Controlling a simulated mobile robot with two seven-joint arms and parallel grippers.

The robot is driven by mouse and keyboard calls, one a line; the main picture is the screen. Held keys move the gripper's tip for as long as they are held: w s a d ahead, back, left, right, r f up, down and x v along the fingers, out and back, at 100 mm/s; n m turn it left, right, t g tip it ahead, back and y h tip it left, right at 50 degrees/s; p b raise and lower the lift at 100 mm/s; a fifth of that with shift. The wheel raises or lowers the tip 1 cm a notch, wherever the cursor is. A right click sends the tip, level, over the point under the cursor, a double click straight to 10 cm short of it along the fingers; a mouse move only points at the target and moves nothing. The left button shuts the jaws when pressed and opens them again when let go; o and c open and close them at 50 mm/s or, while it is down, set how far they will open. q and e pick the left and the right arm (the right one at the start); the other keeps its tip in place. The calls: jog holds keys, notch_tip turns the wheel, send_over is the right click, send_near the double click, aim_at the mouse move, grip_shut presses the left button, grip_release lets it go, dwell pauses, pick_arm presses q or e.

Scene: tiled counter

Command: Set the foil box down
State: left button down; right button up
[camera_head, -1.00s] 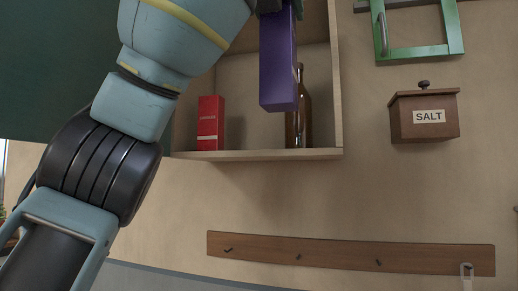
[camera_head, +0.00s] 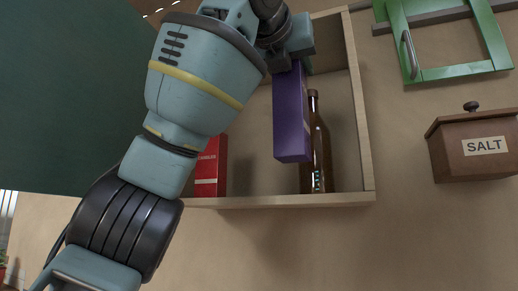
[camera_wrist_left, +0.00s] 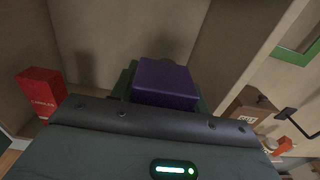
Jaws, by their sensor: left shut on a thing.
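The foil box looks to be the long purple box (camera_head: 291,118), and its purple end also shows in the left wrist view (camera_wrist_left: 166,83). My left gripper (camera_head: 290,62) is shut on the upper end of this box. The box hangs upright in front of or inside the open wooden cupboard (camera_head: 290,201), its lower end above the cupboard floor. Contact with the cupboard cannot be told. The fingertips are mostly hidden by the box and wrist. My right gripper is in neither view.
A brown bottle (camera_head: 317,150) stands right of the purple box, partly behind it. A red box (camera_head: 213,165) stands at the left of the cupboard, partly hidden by my arm. A salt box (camera_head: 478,147) and a green frame (camera_head: 455,72) are on the wall to the right.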

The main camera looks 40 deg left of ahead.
pick_arm(q)
jog(key=w+a+f, duration=0.2)
jog(key=a, duration=0.4)
jog(key=w+a+f, duration=0.3)
jog(key=a, duration=0.3)
jog(key=shift+w+a, duration=0.35)
jog(key=c, duration=0.7)
grip_release()
jog(key=shift+f, duration=0.1)
jog(key=v, duration=1.2)
